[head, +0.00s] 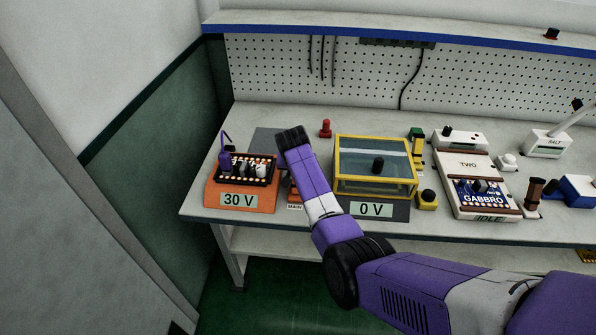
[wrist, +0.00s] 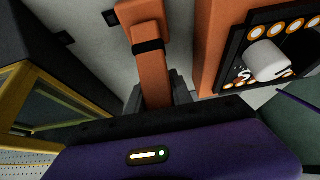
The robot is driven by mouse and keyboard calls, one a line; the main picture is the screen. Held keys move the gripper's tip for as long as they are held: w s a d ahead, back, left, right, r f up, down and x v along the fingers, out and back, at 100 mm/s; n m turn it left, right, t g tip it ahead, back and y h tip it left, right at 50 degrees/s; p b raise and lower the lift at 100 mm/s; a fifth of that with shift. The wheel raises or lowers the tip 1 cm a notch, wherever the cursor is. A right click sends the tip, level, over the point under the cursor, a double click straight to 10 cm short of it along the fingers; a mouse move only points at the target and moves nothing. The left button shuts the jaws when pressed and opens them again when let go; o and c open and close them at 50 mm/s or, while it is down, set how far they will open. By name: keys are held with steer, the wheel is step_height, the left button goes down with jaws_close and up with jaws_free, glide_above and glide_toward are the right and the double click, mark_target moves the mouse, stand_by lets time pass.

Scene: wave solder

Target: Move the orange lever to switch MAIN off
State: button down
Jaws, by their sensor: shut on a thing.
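The orange lever (wrist: 152,75) runs up the middle of the wrist view, with a dark band across it. Its lower end passes between the dark fingers of my gripper (wrist: 160,98), which is shut on it. In the head view a small orange part of the MAIN switch (head: 293,188) shows beside my forearm, above the MAIN label (head: 295,207). My arm hides the rest of the switch and the fingers in that view. I cannot read the lever's on or off position.
Left of the switch stands an orange unit (head: 248,201) marked 30 V, with knobs and a thin purple upright part. Right of it is a yellow-framed clear box (head: 375,193) above a 0 V label. A red button (head: 326,129) stands behind. Both units are close to my gripper.

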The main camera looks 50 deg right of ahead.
stand_by(0.3)
steer(key=c, duration=1.1)
jaws_free()
steer(key=shift+f, duration=0.1)
steer(key=shift+v, duration=3.95)
